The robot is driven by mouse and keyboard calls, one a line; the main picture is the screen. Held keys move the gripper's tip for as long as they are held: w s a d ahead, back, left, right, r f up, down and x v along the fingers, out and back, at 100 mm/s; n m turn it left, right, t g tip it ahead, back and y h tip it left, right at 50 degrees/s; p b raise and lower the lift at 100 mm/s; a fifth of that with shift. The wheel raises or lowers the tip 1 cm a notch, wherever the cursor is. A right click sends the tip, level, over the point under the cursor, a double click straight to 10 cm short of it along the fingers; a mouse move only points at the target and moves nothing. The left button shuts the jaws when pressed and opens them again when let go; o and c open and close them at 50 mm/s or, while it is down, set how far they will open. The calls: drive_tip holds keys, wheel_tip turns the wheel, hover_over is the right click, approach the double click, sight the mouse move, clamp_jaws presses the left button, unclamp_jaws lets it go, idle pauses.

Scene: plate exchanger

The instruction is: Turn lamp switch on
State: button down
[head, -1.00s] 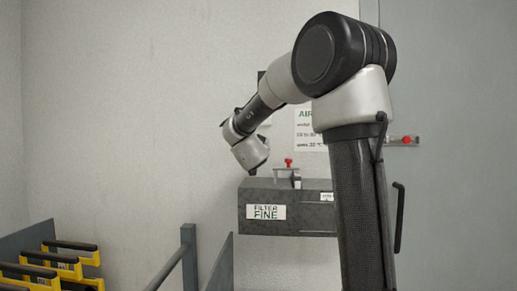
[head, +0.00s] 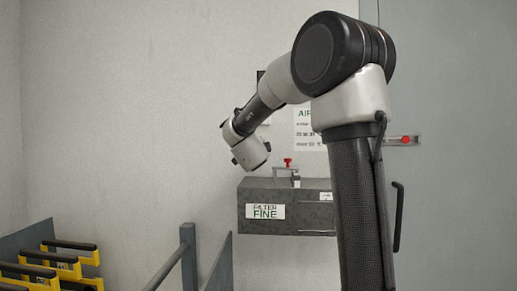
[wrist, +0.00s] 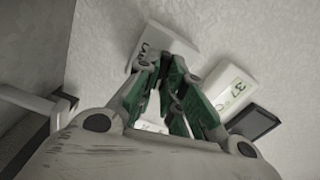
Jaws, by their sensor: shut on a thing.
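In the wrist view my gripper (wrist: 163,72) has green-lined fingers that converge at the lower edge of a white plate (wrist: 172,45) on the wall. The plate bears dark lettering too small to read surely and looks like the lamp switch plate. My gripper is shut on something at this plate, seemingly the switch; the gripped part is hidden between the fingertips. In the head view the wrist of my arm is in front of the wall, left of the red-handled clamp, and the fingers cannot be made out.
A white box with green digits (wrist: 232,86) and a black box (wrist: 256,121) sit beside my fingers. In the head view a grey filter box (head: 290,192) with a red-handled clamp (head: 287,163) is below my wrist. A grey rail (head: 188,245) and yellow-black racks (head: 65,262) stand lower left.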

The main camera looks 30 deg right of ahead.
drive_tip(key=shift+f+m, duration=0.15)
drive_tip(key=shift+m, duration=0.95)
drive_tip(key=c, duration=1.5)
unclamp_jaws()
drive_tip(key=v, duration=1.2)
